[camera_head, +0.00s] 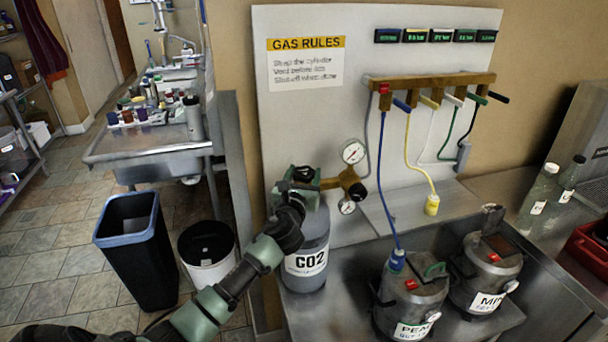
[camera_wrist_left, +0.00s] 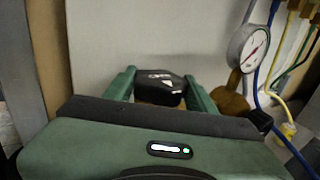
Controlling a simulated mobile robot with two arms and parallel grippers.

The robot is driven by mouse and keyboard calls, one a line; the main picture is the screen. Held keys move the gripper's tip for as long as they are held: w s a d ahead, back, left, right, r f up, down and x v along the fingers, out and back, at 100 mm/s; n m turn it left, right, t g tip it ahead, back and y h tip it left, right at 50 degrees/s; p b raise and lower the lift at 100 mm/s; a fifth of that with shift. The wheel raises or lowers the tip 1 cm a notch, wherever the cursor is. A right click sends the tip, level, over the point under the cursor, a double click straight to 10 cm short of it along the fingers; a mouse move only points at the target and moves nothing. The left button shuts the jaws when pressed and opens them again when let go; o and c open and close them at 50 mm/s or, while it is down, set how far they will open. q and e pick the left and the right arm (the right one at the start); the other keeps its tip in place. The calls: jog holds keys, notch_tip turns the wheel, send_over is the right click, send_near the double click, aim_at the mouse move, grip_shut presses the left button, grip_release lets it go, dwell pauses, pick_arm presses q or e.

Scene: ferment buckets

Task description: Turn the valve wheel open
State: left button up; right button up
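The grey CO2 cylinder (camera_head: 306,258) stands upright on the metal counter's left end. Its black valve wheel (camera_wrist_left: 160,88) shows in the left wrist view, with white marks on its face. My left gripper (camera_head: 303,176) is at the top of the cylinder. In the left wrist view its two green fingers (camera_wrist_left: 160,84) stand on either side of the wheel, with no clear gap to its edges, and appear shut on it. In the head view the gripper hides most of the wheel. My right gripper is not in view.
A brass regulator (camera_head: 347,182) with a round gauge (camera_head: 353,152) is just right of the valve. Two metal kegs (camera_head: 410,296) (camera_head: 484,272) stand to the right. A blue hose (camera_head: 380,190) hangs from the wooden manifold (camera_head: 430,84). A black bin (camera_head: 140,255) stands on the floor.

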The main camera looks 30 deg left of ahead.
pick_arm(q)
jog(key=shift+n+y, duration=0.3)
jog(key=shift+y, duration=0.2)
jog(key=n+g+y, duration=0.3)
jog(key=y, duration=0.1)
jog(key=shift+n+g+y+b, duration=0.3)
jog(key=shift+y+b, duration=0.05)
jog(key=shift+y, duration=0.05)
jog(key=n+g+y+b, duration=0.1)
jog(key=n+g+y, duration=0.1)
jog(key=g, duration=0.1)
jog(key=shift+n+y, duration=0.3)
jog(key=shift+n, duration=0.1)
jog(key=n+g+y+b, duration=0.1)
jog(key=g, duration=0.1)
jog(key=n+g+y+b, duration=0.1)
jog(key=n+g+b, duration=0.1)
jog(key=shift+f+g, duration=0.15)
jog(key=shift+g, duration=0.25)
jog(key=shift+a+n+g+y+b, duration=0.1)
jog(key=shift+n+g+y+b, duration=0.2)
jog(key=shift+n+g+b, duration=1)
jog(key=shift+s+r+m, duration=0.1)
jog(key=shift+r+m, duration=0.1)
jog(key=shift+m, duration=0.1)
jog(key=o, duration=1.4)
